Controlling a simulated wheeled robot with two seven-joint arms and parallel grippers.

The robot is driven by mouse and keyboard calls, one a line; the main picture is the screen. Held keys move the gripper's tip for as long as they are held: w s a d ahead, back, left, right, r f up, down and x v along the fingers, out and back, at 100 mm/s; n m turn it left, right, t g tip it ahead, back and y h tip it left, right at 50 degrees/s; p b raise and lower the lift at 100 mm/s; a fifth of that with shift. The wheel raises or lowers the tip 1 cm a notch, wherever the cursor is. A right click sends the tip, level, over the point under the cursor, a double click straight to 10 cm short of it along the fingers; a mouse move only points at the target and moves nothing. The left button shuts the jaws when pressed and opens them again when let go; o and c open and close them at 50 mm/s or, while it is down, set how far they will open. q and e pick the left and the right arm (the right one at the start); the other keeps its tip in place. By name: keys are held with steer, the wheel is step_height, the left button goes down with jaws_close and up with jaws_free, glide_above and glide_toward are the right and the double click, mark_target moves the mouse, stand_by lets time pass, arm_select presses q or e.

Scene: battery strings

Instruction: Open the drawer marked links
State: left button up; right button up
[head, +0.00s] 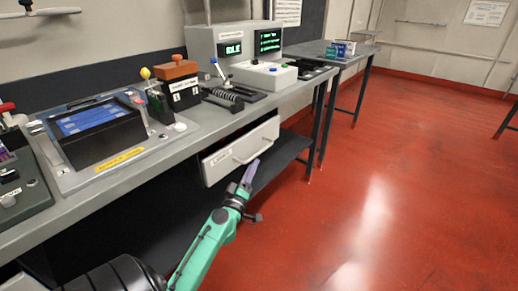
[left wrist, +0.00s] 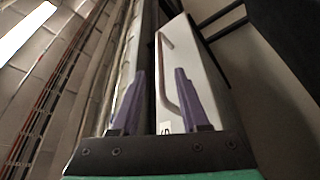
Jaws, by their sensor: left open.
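The drawer (head: 236,158) hangs under the bench top, with a pale front, a bar handle (head: 256,150) and a small label too small to read. My left gripper (head: 251,170) is open at the handle's lower right end, its purple fingers pointing up at the drawer. In the left wrist view the drawer front (left wrist: 196,75) lies ahead of the open gripper (left wrist: 158,85). The bar handle (left wrist: 163,75) shows between and beyond the fingertips. I cannot tell whether a finger touches it. Part of the label (left wrist: 165,128) shows low between the fingers. My right gripper is not in view.
The grey bench (head: 170,148) carries a blue-topped tray (head: 98,125), a black-and-orange box (head: 180,85) and a console reading IDLE (head: 228,48). A dark lower shelf (head: 275,158) runs beneath. The red floor (head: 390,190) to the right is clear.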

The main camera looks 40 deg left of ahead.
mark_target(259, 154)
arm_select(q)
steer(key=x, duration=0.7)
steer(key=shift+w, duration=0.2)
jaws_close()
steer(key=shift+f, duration=0.1)
stand_by(0.9)
